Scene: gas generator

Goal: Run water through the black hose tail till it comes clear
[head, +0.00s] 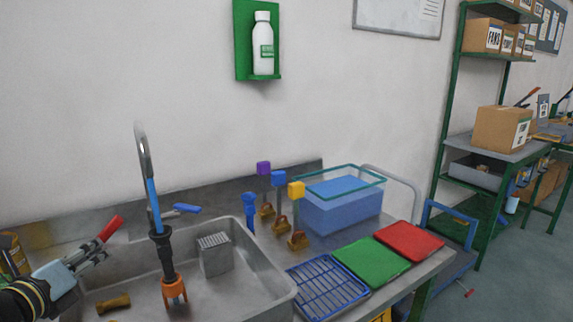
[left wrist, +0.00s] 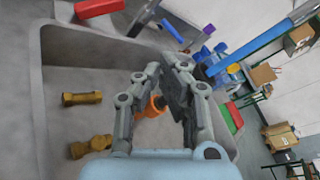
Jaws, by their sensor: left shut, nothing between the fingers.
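A steel tap with a blue hose (head: 153,205) rises over the sink (head: 245,262). A black sleeve (head: 163,250) hangs below the hose and ends in an orange pronged piece (head: 174,290) over the basin; I cannot tell whether this is the black hose tail. No water stream is visible. A red lever (head: 110,228) shows just beyond my left gripper (head: 98,257), and a blue lever (head: 187,208) is right of the hose. My left gripper is shut and empty, left of the hose. In the left wrist view its fingers (left wrist: 168,70) partly cover the orange piece (left wrist: 155,105). My right gripper is out of view.
Brass fittings lie in the sink (head: 113,303), and several show in the left wrist view (left wrist: 82,98). A grey slotted box (head: 214,255) stands in the basin. Right of it are a blue rack (head: 328,287), a green mat (head: 371,262), a red mat (head: 409,241) and a clear tank (head: 340,208).

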